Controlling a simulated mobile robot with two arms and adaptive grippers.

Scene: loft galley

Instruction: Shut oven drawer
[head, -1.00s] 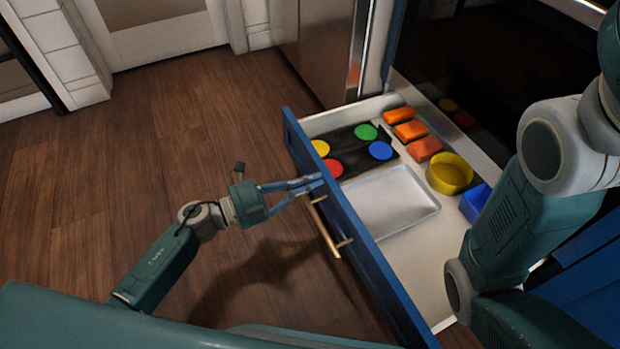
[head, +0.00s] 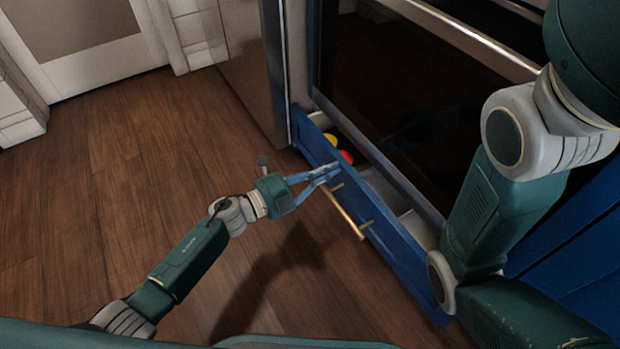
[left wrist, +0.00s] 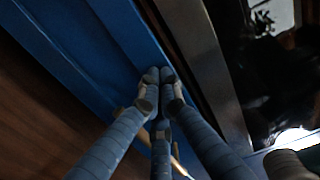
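The oven drawer, with a blue front (head: 390,240) and a brass bar handle (head: 346,213), is part way open below the oven. A narrow strip of its inside shows. My left gripper (head: 332,170) has its fingertips together at the upper part of the drawer front, beside the handle's far end. In the left wrist view the finger tips (left wrist: 160,76) meet against the blue front (left wrist: 75,45), near its top edge, with nothing seen between them. Part of the handle (left wrist: 178,160) shows below the fingers. My right gripper is out of view; only my right arm shows.
A yellow disc (head: 330,139) and a red disc (head: 346,157) show inside the drawer, with part of a white tray (head: 382,187). The dark oven door (head: 400,110) overhangs the rest. Wooden floor (head: 120,190) is clear at left.

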